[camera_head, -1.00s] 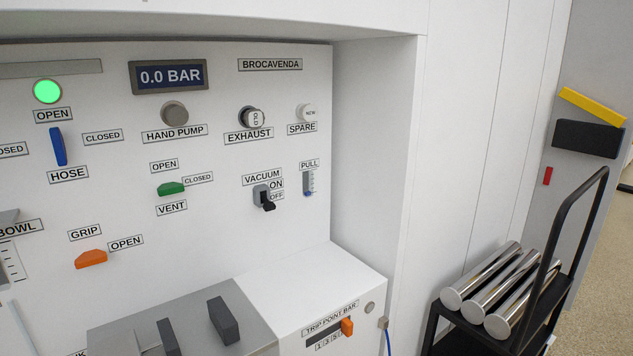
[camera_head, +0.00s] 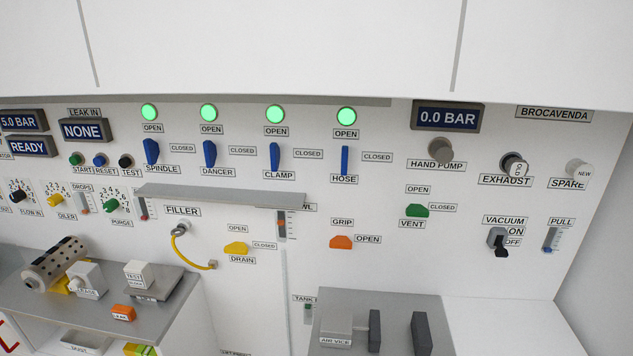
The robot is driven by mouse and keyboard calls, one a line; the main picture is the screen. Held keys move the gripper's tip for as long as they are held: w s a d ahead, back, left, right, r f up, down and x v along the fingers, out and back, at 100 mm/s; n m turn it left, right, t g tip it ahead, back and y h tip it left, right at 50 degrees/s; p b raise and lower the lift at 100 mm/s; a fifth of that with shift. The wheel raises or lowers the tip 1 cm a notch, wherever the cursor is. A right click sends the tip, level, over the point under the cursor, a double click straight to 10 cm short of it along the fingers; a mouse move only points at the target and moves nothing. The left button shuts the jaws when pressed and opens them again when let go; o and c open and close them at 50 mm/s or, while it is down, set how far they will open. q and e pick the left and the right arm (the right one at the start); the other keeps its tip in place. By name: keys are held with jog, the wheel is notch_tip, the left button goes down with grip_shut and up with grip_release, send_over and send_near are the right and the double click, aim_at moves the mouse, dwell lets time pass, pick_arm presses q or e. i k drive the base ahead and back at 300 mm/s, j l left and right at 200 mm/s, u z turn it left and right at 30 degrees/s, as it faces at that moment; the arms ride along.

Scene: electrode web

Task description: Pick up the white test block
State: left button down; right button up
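A white block with "TEST" lettering (camera_head: 138,274) stands upright on a grey plate on the grey shelf, left of centre in the head view. Its top and front faces show, and nothing touches it from above. Neither of my grippers shows in the head view.
Beside the block on the shelf (camera_head: 180,304) are another white labelled block (camera_head: 88,280), a perforated cylinder (camera_head: 56,264) and an orange tag (camera_head: 123,313). A yellow hose (camera_head: 188,255) hangs behind. A grey ledge (camera_head: 222,195) juts out above. The air vice (camera_head: 337,328) stands to the right.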

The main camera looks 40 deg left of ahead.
aim_at(138, 274)
jog(key=u, duration=2.5)
